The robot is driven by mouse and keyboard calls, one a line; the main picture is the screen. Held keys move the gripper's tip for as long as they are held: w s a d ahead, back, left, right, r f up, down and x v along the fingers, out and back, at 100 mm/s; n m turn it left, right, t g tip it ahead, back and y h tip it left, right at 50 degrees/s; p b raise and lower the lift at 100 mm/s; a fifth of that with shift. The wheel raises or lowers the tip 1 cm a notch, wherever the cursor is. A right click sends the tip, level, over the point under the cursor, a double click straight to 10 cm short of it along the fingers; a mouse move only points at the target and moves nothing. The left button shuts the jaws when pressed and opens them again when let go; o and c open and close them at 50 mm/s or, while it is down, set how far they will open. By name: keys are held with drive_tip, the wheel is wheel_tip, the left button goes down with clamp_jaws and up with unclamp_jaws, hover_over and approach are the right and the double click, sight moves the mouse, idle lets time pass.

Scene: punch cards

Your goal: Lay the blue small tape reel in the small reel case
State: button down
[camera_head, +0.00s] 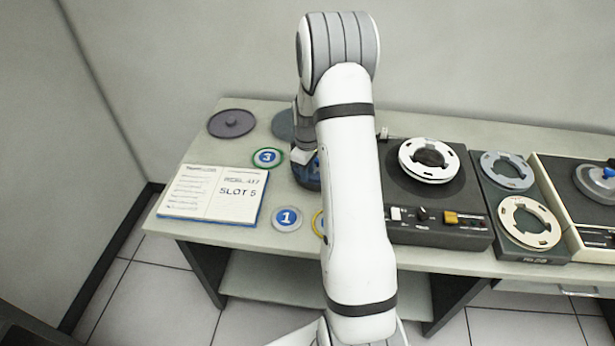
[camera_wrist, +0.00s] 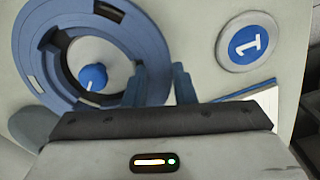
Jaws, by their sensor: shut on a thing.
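The blue small tape reel (camera_wrist: 150,40) fills the upper left of the wrist view as a slotted blue ring. My gripper (camera_wrist: 158,85) is shut on its near rim. A pale surface with a round blue spot (camera_wrist: 92,77) shows through the reel's centre; I cannot tell what this spot belongs to. In the head view my arm hides most of the gripper, and a blue part of the reel (camera_head: 308,173) shows beside it. A grey round disc (camera_head: 284,125) lies partly behind my arm. I cannot clearly identify the small reel case.
An open book (camera_head: 212,193) lies at the table's left. Numbered discs 3 (camera_head: 267,157) and 1 (camera_head: 287,218) are near it; disc 1 shows in the wrist view (camera_wrist: 248,42). A dark lidded disc (camera_head: 231,123) lies behind. A tape deck (camera_head: 435,225) stands right.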

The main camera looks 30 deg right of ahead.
drive_tip(key=shift+r+p, duration=1)
drive_tip(key=shift+r, duration=1.3)
wheel_tip(320, 180, up, 7)
drive_tip(key=p, duration=0.3)
drive_tip(key=shift+p, duration=0.35)
